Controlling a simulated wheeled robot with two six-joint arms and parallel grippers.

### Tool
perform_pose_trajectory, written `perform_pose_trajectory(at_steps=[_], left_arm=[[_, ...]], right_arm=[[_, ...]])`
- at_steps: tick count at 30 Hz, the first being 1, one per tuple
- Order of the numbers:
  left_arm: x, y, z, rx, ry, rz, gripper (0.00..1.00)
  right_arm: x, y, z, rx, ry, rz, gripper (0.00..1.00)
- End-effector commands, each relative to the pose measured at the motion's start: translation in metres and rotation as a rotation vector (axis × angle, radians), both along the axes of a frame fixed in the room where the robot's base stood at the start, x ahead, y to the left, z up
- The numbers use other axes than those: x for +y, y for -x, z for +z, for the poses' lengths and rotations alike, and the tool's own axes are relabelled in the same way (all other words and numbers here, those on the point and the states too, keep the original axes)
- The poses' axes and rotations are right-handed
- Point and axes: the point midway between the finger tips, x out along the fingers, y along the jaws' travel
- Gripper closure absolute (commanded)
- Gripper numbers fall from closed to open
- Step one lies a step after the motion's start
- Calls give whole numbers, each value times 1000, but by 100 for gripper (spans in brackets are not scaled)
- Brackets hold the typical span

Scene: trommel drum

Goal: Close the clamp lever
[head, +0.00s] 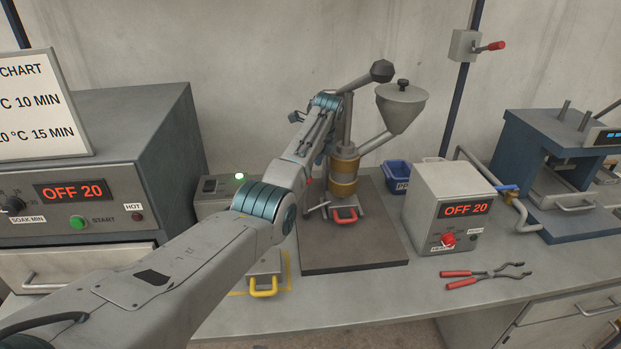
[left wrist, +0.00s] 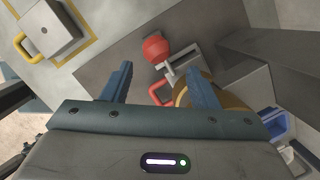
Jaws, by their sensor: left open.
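The clamp lever, a metal arm with a red ball knob (left wrist: 157,48), shows in the left wrist view just beyond my left gripper (left wrist: 160,70). The gripper is open and empty, with the knob and lever ahead of the gap between its fingers. In the head view a small part of the red knob (head: 308,181) shows beside my arm, at the base of the press with the brass barrel (head: 344,170). My arm hides most of the lever there. A mold with a red handle (head: 344,216) sits under the barrel; its handle (left wrist: 158,93) also shows in the left wrist view.
The press stands on a dark base plate (head: 350,258). A yellow-handled block (head: 263,284) lies to its left. A control box (head: 452,200), blue bin (head: 397,175) and red-handled pliers (head: 485,275) are to its right. A hopper (head: 400,108) and long press handle rise above.

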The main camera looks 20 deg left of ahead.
Motion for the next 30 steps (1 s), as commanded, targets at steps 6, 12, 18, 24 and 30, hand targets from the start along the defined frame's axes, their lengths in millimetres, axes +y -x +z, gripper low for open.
perform_pose_trajectory(at_steps=[6,12,18,24,30], left_arm=[[-9,0,31,-2,0,-2,46],[-11,1,41,1,1,-3,46],[-11,1,41,0,1,-2,46],[-11,1,41,1,1,-2,46],[-11,1,41,1,1,-2,46]], right_arm=[[-2,0,-12,-1,2,1,100],[-2,0,-14,-1,2,1,100],[-2,-1,-13,-1,2,1,100],[-2,-1,-13,-1,2,1,100],[-2,-1,-13,-1,2,1,100]])
